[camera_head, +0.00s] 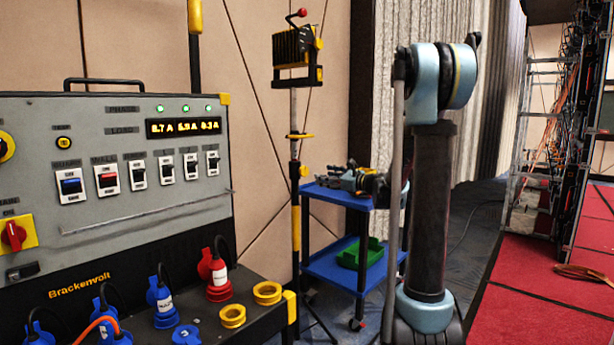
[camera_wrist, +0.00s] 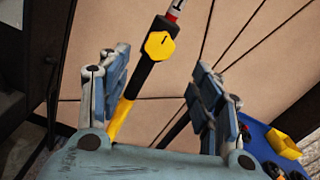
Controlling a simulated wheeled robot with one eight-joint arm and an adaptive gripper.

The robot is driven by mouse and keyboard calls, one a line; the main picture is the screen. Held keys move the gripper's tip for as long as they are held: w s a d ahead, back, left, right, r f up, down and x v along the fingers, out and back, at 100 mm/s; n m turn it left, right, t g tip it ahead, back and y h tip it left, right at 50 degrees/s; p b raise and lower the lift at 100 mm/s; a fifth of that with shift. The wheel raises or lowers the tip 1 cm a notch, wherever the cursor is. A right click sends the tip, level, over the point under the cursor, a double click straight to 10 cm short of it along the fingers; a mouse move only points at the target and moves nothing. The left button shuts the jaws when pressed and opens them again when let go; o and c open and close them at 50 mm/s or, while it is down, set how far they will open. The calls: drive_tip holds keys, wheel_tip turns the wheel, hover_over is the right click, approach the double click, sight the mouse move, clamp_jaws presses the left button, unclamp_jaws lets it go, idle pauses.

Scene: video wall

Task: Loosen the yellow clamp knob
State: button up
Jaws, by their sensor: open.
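The yellow clamp knob (camera_wrist: 160,45) sits on a black collar of a stand pole, faceted with a dark mark on its face. In the head view the knob (camera_head: 304,171) is a small yellow spot on the right side of the stand. My gripper (camera_wrist: 160,62) is open and empty. Its fingers stand left and right of the knob in the wrist view, and the knob appears beyond the fingertips. In the head view my gripper (camera_head: 330,177) points left at the stand, a short gap right of the knob.
The stand (camera_head: 296,225) carries a black lamp-like unit (camera_head: 293,48) with a red-tipped handle. A blue cart (camera_head: 325,200) with a green bin (camera_head: 360,253) stands behind my gripper. A grey power panel (camera_head: 110,165) with plugs fills the left. Red flooring (camera_head: 535,275) lies right.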

sight(305, 172)
drive_tip(key=x, duration=1)
drive_tip(key=shift+w+a, duration=0.2)
drive_tip(key=shift+a, duration=0.15)
drive_tip(key=shift+c, duration=0.6)
drive_tip(key=c, duration=1)
